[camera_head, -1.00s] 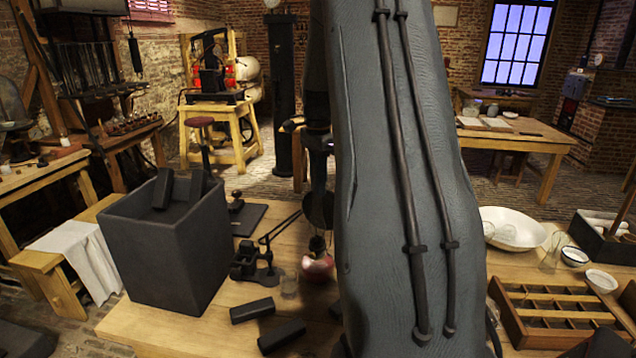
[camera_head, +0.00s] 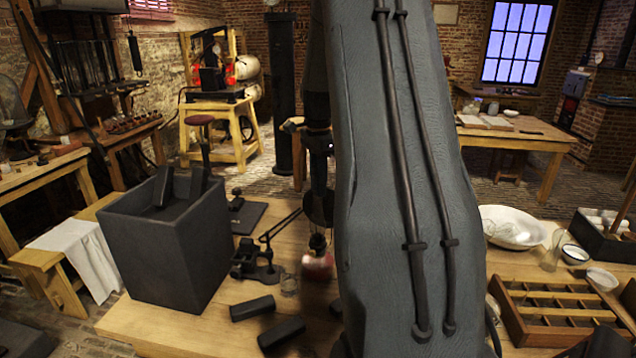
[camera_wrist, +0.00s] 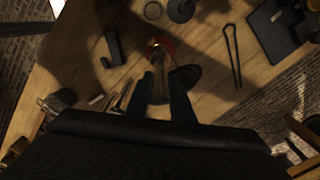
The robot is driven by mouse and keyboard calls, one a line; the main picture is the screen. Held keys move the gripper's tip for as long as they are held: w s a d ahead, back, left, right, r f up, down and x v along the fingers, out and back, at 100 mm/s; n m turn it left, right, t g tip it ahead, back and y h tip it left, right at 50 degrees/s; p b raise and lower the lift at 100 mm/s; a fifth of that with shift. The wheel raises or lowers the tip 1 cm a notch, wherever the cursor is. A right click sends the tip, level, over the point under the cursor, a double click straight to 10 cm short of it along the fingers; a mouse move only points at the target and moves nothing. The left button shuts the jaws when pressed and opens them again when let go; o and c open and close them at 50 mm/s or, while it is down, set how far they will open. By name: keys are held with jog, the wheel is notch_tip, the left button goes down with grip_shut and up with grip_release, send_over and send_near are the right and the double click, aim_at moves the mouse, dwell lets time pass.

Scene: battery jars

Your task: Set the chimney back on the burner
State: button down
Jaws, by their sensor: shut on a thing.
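A lamp with a red body (camera_head: 318,265) stands on the wooden table, left of my arm in the head view. It also shows in the wrist view (camera_wrist: 161,44), just beyond my fingertips. The clear glass chimney (camera_head: 319,209) is upright and shows faintly above the lamp. My gripper (camera_wrist: 160,88) is shut on the chimney, with one dark finger on each side. The chimney's lower end appears close above the lamp's burner. I cannot tell whether they touch. My arm hides the right side of this area in the head view.
A black balance-like stand (camera_head: 257,262) and a small glass (camera_head: 289,286) are left of the lamp. Dark blocks (camera_head: 252,308) lie in front. A large grey box (camera_head: 168,245) stands further left. A white basin (camera_head: 514,228) and a divided wooden tray (camera_head: 560,315) are right.

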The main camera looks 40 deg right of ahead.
jog(key=shift+f, duration=0.5)
jog(key=c, duration=1.5)
grip_release()
jog(key=shift+o, duration=0.2)
jog(key=shift+r+b, duration=1.4)
jog(key=shift+r, duration=2.55)
jog(key=s+a+f+n, duration=0.2)
jog(key=a+f+n, duration=0.3)
jog(key=a, duration=0.5)
jog(key=s+a+f+n, duration=0.2)
jog(key=a+f+n, duration=0.35)
jog(key=a, duration=0.55)
jog(key=s+a+f+n, duration=0.3)
jog(key=s+a+n, duration=0.2)
jog(key=s+a, duration=0.1)
jog(key=s+a+f+n+t+b, duration=0.1)
jog(key=s+a+f+n, duration=0.3)
jog(key=s+a+n, duration=0.1)
jog(key=shift+s+a, duration=0.4)
